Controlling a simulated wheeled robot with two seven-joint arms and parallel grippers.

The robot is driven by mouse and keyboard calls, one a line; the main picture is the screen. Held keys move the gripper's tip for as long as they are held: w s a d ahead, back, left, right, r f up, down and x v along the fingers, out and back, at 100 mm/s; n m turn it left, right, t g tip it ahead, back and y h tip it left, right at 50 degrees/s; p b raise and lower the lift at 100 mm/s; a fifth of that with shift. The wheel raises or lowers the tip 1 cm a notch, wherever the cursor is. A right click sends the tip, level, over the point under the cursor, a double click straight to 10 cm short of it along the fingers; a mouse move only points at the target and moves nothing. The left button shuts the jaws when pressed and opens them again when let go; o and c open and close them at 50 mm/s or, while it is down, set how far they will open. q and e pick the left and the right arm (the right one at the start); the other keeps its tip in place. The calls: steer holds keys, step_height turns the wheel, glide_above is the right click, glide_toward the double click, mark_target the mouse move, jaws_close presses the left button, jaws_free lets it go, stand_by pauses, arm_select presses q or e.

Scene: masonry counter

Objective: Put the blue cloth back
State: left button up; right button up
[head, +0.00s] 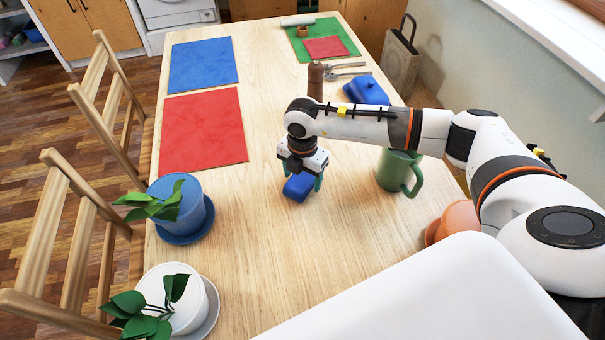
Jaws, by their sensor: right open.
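A small blue thing (298,188), perhaps a folded cloth, lies on the wooden table directly below my right gripper (303,175). The gripper points down and is open, with its teal fingertips at either side of the blue thing; I cannot tell whether they touch it. A flat blue cloth or mat (203,64) lies at the far left of the table. A flat red one (203,130) lies just nearer than it. My left gripper is not in view.
A green mug (394,172) and an orange pot (458,220) stand right of the gripper. Behind are a blue lidded dish (366,91), a brown mill (315,80), utensils and a green mat (344,35). Two potted plants (186,208) (180,302) stand at the left edge. The near middle is clear.

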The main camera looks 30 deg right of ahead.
mark_target(302, 174)
steer(key=shift+r, duration=0.6)
step_height(302, 174, up, 11)
steer(key=b, duration=0.1)
stand_by(0.3)
